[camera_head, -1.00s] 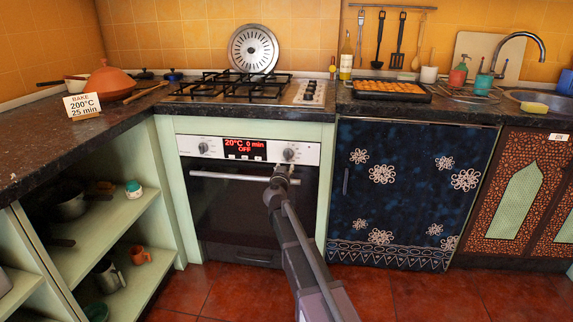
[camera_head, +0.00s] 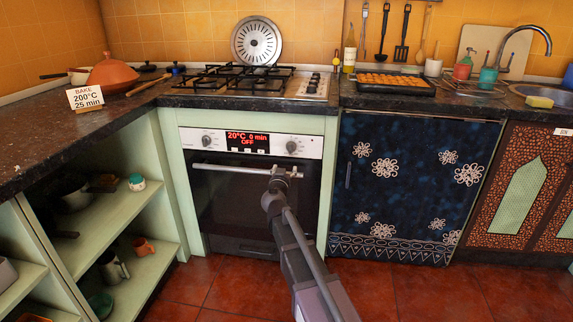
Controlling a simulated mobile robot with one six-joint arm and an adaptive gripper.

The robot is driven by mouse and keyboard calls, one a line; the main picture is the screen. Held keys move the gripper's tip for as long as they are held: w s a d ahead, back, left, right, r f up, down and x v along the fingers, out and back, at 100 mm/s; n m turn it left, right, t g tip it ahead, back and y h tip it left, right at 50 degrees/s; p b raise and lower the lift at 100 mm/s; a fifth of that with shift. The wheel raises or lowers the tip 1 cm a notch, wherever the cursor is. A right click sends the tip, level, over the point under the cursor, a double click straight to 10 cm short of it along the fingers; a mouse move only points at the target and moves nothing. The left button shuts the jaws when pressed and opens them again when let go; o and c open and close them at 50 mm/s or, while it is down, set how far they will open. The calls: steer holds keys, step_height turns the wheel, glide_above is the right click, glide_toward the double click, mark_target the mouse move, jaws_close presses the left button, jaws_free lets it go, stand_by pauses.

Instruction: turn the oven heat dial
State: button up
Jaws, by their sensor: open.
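The oven (camera_head: 232,212) stands under the counter with its door closed. Its front panel has a left dial (camera_head: 206,139), a right dial (camera_head: 291,147) and, between them, a red display (camera_head: 247,141) reading 20°C, 0 min, OFF. No label tells which dial sets the heat. A card (camera_head: 86,97) on the left counter reads BAKE 200°C 25 min. My gripper (camera_head: 282,173) is open, just below the right dial, and overlaps the right end of the oven door handle in the picture. I cannot tell whether it touches the handle. My arm hides the oven's lower right part.
The door handle (camera_head: 228,169) runs across the oven just below the panel. A gas hob (camera_head: 228,82) and a tray of food (camera_head: 385,81) are on the counter above. Open shelves (camera_head: 115,205) stand at left, a dark flowered curtain (camera_head: 410,190) at right.

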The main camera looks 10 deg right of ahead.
mark_target(290, 150)
steer(key=n, duration=0.6)
steer(key=r+n+p, duration=0.1)
steer(key=n, duration=0.5)
steer(key=s+n, duration=0.1)
steer(key=n, duration=0.5)
steer(key=shift+s+a+r+n+p, duration=0.1)
steer(key=shift+a+r+n+p, duration=0.1)
steer(key=shift+r+n+p, duration=0.2)
steer(key=x, duration=1.3)
steer(key=shift+w+d+f, duration=0.1)
steer(key=shift+w, duration=0.25)
steer(key=c, duration=1.1)
